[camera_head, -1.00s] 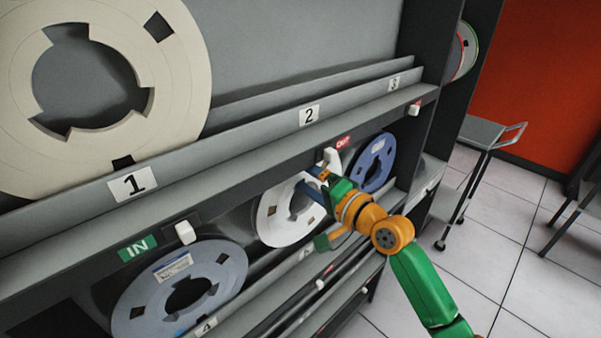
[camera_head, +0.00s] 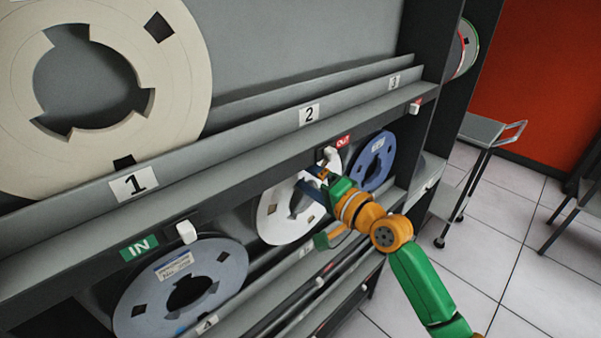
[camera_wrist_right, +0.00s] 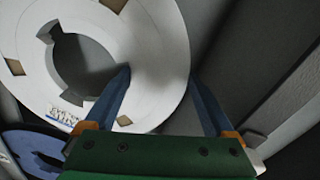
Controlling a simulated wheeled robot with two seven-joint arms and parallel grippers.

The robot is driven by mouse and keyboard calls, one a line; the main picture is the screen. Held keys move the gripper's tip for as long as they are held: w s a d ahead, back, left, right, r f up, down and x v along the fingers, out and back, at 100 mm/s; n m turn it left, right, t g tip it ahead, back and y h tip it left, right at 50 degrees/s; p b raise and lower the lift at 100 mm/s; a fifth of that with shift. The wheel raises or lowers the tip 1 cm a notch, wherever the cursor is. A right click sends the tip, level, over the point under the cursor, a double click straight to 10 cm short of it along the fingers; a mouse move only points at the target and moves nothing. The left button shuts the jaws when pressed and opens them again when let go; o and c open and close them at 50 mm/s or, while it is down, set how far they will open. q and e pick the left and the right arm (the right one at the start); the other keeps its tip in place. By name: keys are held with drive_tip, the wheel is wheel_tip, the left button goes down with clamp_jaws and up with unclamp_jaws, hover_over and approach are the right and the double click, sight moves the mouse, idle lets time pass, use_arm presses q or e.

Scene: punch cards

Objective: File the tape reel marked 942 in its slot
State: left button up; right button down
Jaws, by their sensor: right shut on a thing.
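A white tape reel (camera_head: 275,214) stands upright on the lower shelf, in the middle bay. My right gripper (camera_head: 314,182) is at its right side, shut on its rim. In the right wrist view the blue fingers of this gripper (camera_wrist_right: 160,78) lie either side of the edge of the white reel (camera_wrist_right: 160,35). The reel's label (camera_wrist_right: 66,113) is too blurred to read, so I cannot confirm the number 942. My left gripper is not in view.
A large cream reel (camera_head: 185,85) stands in upper slot 1; upper slots 2 and 3 look empty. On the lower shelf (camera_head: 290,262), a grey-blue reel (camera_head: 225,255) stands left and a blue reel (camera_head: 365,172) right. A trolley (camera_head: 482,130) stands right.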

wheel_tip(320, 180, down, 7)
drive_tip(key=b, duration=0.6)
idle(3.3)
drive_tip(key=shift+f, duration=0.1)
unclamp_jaws()
drive_tip(key=shift+s, duration=0.1)
drive_tip(key=shift+f, duration=0.1)
drive_tip(key=p+v, duration=0.1)
drive_tip(key=v, duration=1.1)
drive_tip(key=shift+p, duration=0.35)
